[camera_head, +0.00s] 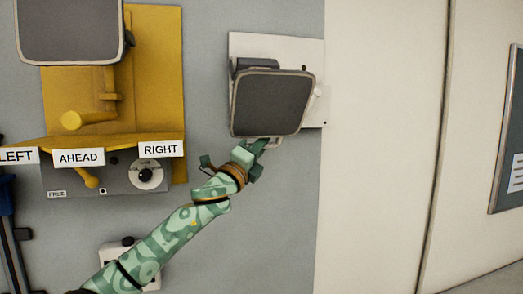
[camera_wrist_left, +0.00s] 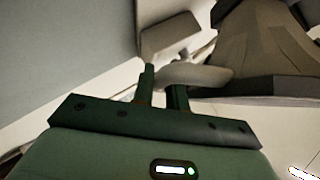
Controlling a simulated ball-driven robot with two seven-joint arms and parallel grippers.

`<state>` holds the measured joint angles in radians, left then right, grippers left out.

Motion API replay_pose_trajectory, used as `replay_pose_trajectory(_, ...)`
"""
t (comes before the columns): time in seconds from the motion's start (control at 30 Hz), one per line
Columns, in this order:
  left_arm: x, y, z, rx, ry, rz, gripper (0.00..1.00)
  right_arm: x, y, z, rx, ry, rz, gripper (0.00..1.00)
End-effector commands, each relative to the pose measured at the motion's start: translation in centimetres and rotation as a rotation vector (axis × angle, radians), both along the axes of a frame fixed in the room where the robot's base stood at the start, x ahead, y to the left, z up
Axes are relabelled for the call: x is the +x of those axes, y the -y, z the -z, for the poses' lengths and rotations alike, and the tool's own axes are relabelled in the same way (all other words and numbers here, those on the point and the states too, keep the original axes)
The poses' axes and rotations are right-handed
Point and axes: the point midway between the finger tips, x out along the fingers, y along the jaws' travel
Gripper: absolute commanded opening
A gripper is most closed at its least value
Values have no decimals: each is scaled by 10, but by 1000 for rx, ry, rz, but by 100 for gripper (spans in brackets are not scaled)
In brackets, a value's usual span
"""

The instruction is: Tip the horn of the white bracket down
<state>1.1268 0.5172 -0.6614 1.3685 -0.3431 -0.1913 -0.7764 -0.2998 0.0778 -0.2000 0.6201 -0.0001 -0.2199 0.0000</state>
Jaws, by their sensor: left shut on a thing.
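The white bracket (camera_head: 305,50) is a pale plate on the grey wall, right of centre in the head view. Its horn (camera_head: 270,103) has a dark grey square face with a pale rim and faces outward. The horn's dark flared body also shows in the left wrist view (camera_wrist_left: 255,45). My left gripper (camera_head: 264,145) is just under the horn's lower edge. Its two fingers (camera_wrist_left: 164,88) are shut on a pale handle (camera_wrist_left: 195,76) below the horn. The gripper partly hides this handle in the head view. My right gripper is in neither view.
A yellow bracket (camera_head: 155,55) with another dark-faced horn (camera_head: 68,30) is at the left. Below it are signs LEFT, AHEAD (camera_head: 78,158) and RIGHT (camera_head: 160,149) and a grey panel with a knob (camera_head: 145,175). Pale panels at the right are clear near the bracket.

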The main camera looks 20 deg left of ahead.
Motion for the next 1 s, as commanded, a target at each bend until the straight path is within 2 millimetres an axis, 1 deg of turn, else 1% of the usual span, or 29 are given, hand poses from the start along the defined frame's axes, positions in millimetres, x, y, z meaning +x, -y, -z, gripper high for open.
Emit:
replay_pose_trajectory(0.37, 1, -3, 0, -2, -1, -6, 0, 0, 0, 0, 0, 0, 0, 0)
replay_pose_trajectory(0.4, 1, -3, 0, -2, -1, -6, 26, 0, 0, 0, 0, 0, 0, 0)
replay_pose_trajectory(0.43, 1, -3, -1, -2, -1, -6, 34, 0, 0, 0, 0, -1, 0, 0)
replay_pose_trajectory(0.47, 1, -2, -1, -2, -1, -6, 36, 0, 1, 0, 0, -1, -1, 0)
replay_pose_trajectory(0.7, 0, -2, 0, -2, 0, -3, 36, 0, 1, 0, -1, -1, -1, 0)
replay_pose_trajectory(0.8, -3, -3, 2, -1, 0, -3, 36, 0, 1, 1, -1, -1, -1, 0)
replay_pose_trajectory(0.87, -8, -6, 6, -1, 0, -3, 36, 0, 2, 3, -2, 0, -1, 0)
replay_pose_trajectory(0.97, -24, -10, 16, 2, -1, -3, 36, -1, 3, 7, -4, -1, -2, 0)
replay_pose_trajectory(1.0, -32, -14, 22, 2, -1, -3, 36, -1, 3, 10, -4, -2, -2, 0)
